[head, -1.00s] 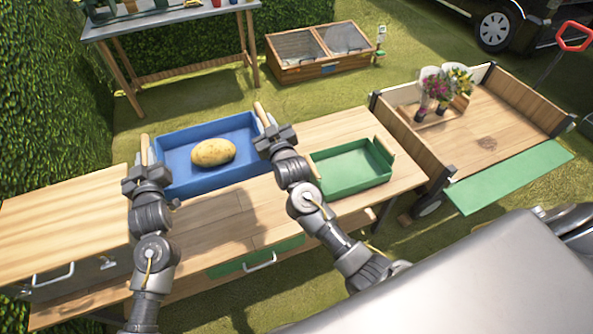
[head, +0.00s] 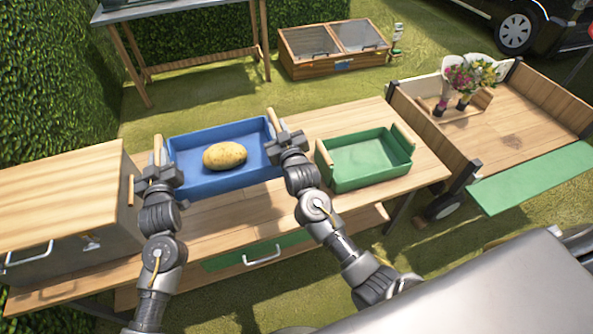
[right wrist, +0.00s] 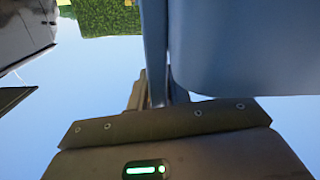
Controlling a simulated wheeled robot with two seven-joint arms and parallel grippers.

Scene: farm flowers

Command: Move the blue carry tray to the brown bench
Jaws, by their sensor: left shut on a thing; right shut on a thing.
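The blue carry tray (head: 208,184) is over the light-brown wooden bench (head: 230,212) in the middle of the head view, looking roughly level. A potato (head: 224,156) lies in it. My left gripper (head: 157,162) is shut on the tray's left handle. My right gripper (head: 276,132) is shut on its right handle. In the right wrist view the blue tray (right wrist: 240,50) fills the upper right, close to the gripper. Whether the tray touches the bench top or hangs just above it, I cannot tell.
A green tray (head: 365,183) stands on the bench just right of the blue tray. A wooden-topped cabinet (head: 60,190) is at the left. A flower cart (head: 510,140) stands at the right. A grey-topped table (head: 165,10) and a cold frame (head: 335,65) are behind on grass.

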